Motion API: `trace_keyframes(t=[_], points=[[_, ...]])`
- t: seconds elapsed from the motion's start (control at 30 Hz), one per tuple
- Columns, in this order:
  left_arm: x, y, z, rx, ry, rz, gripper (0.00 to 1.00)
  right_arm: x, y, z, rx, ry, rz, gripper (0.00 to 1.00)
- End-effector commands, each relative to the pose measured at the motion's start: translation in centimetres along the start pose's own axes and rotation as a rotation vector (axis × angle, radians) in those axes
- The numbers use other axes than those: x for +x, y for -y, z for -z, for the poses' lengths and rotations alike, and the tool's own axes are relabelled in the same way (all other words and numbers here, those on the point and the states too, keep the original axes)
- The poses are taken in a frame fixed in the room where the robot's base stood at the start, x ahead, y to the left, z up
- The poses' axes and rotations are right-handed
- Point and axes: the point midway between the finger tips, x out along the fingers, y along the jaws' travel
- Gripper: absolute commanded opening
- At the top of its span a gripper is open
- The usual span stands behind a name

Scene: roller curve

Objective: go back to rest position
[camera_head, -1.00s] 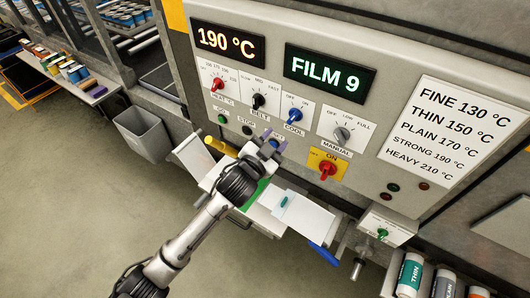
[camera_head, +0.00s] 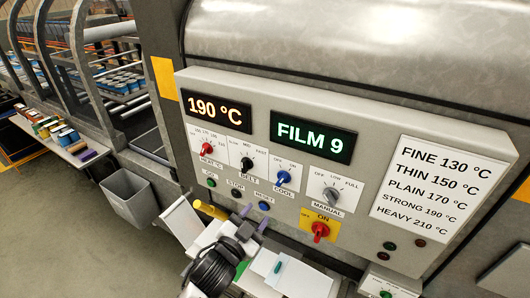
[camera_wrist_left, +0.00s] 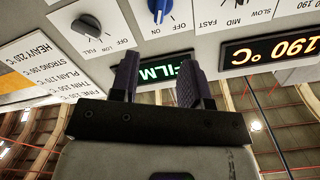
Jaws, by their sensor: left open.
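My left gripper (camera_head: 247,222) is open and empty in front of the control panel (camera_head: 372,120), below the row of buttons. In the left wrist view its two dark purple fingers (camera_wrist_left: 157,80) stand apart with nothing between them, and the panel shows beyond them. The blue COOL knob (camera_head: 284,177) and the grey MANUAL knob (camera_head: 331,195) are above and to the right of the gripper in the head view. My right gripper does not show.
The displays read 190 °C (camera_head: 219,107) and FILM 9 (camera_head: 314,136). A red switch (camera_head: 320,230) sits on a yellow plate. A grey bin (camera_head: 134,198) stands at the left, with open floor in front.

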Motion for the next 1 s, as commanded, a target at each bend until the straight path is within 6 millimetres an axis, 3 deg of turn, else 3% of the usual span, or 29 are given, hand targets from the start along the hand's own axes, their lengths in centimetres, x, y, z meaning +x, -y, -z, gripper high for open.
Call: trace_keyframes(t=[0.13,0.33,0.57,0.73,1.0], points=[[0.0,0.0,-0.7,0.006,0.040,0.002,0.43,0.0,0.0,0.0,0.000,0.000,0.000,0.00],[-1.0,0.1,-3.4,0.018,0.259,0.007,0.43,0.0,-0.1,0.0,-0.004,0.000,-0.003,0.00],[-4.5,2.8,-2.0,-0.009,0.422,0.058,0.43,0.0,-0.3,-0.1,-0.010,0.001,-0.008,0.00],[-8.9,4.4,-1.3,-0.087,0.531,0.093,0.43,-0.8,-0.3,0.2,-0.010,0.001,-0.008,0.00],[-17.2,3.4,-4.2,-0.249,0.718,0.094,0.43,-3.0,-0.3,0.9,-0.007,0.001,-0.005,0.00]])
